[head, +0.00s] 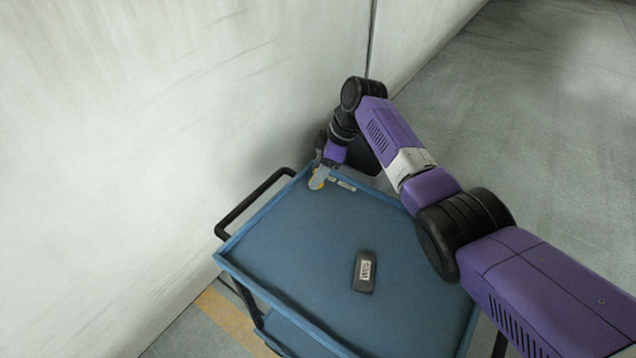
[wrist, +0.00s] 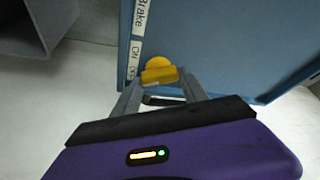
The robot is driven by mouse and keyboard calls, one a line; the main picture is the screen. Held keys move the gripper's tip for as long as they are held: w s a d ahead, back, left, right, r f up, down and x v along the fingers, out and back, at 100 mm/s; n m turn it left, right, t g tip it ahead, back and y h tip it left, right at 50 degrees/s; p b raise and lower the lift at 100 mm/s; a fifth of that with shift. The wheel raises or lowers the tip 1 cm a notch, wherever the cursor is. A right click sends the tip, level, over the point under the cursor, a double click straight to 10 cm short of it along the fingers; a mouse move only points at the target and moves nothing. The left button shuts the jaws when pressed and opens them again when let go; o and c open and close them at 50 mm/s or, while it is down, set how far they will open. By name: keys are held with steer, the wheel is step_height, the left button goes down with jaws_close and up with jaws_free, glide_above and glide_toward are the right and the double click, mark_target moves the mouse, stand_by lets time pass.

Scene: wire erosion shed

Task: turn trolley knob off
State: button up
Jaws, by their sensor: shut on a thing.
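The trolley (head: 300,235) is blue with a flat top tray and stands against the pale wall. Its knob (wrist: 159,72) is yellow and sits on the trolley's side, beside white labels (wrist: 135,50), one reading "Brake". My gripper (wrist: 160,88) is shut on the yellow knob, one finger on each side of it. In the head view my gripper (head: 318,178) is at the far corner of the tray, and the knob is mostly hidden there. I cannot tell the knob's exact angle.
A dark device with a pale label (head: 364,272) lies on the tray. A black handle (head: 250,203) runs along the trolley's left end. The wall (head: 180,120) is close on the left. Open concrete floor (head: 540,130) lies to the right.

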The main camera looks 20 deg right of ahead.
steer(key=n+b, duration=0.2)
steer(key=b, duration=0.1)
steer(key=shift+w+f+g, duration=0.1)
steer(key=shift+f+g, duration=0.15)
steer(key=shift+g, duration=0.15)
steer(key=shift+r+n+b, duration=0.1)
steer(key=shift+n+b, duration=0.5)
steer(key=shift+b, duration=0.4)
steer(key=shift+r+g, duration=0.15)
steer(key=shift+g, duration=0.15)
steer(key=o, duration=1.4)
steer(key=shift+p+v, duration=0.45)
steer(key=shift+v, duration=3.45)
steer(key=shift+d, duration=0.1)
